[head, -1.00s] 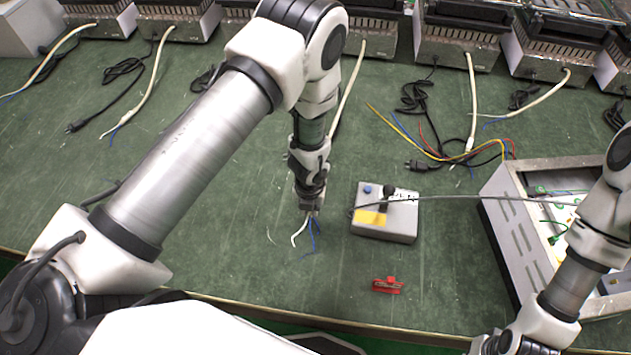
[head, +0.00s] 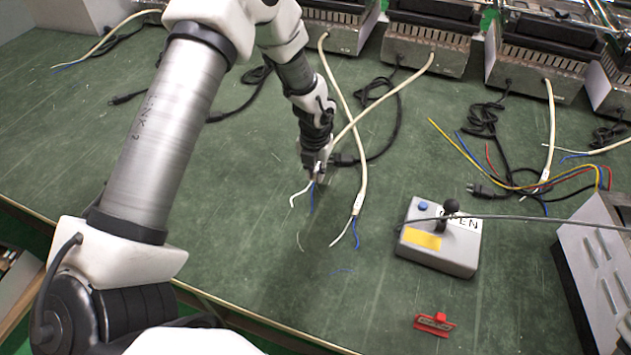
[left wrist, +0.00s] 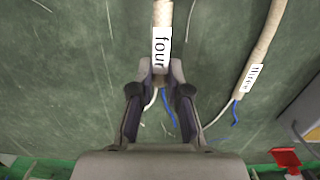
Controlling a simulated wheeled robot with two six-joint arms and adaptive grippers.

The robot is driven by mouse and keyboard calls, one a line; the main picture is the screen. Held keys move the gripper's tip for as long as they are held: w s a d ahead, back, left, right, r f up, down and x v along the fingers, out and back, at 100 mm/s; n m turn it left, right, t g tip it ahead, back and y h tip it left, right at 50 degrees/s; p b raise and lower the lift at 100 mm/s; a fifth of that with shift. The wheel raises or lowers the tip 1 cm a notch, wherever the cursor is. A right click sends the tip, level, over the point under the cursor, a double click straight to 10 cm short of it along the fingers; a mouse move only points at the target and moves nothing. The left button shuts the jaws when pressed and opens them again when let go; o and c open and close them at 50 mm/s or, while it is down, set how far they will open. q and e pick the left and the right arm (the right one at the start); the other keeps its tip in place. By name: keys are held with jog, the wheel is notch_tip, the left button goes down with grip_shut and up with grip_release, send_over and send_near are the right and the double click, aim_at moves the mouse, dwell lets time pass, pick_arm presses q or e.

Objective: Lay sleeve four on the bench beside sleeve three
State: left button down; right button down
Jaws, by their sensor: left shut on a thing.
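My left gripper (head: 318,172) is shut on sleeve four, low over the green bench. Sleeve four (head: 391,94) is a cream cable sleeve running from the gripper up and right to a unit. Its "four" label shows at the jaws in the left wrist view (left wrist: 162,45); white and blue wires stick out beyond. Sleeve three (head: 360,178) lies on the bench right of the gripper, wire ends towards the front; its "three" label shows in the left wrist view (left wrist: 249,82). The sleeves appear to cross farther back. I cannot tell whether sleeve four touches the bench. My right gripper is out of view.
A grey control box (head: 455,256) with a black knob stands right of sleeve three. A red clip-like part (head: 434,323) lies in front of it. Black power cords (head: 386,135) lie behind. The bench (head: 130,180) is largely clear on the left.

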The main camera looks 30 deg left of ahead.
aim_at(315, 176)
pick_arm(q)
notch_tip(315, 176, down, 3)
jog(key=shift+d+r, duration=0.1)
jog(key=shift+d, duration=0.05)
jog(key=shift+w, duration=0.1)
jog(key=shift+f, duration=0.3)
jog(key=c, duration=1.1)
grip_release()
jog(key=shift+c, duration=0.2)
jog(key=shift+r, duration=0.6)
notch_tip(315, 176, up, 11)
jog(key=shift+s+p, duration=0.45)
jog(key=shift+d, duration=0.15)
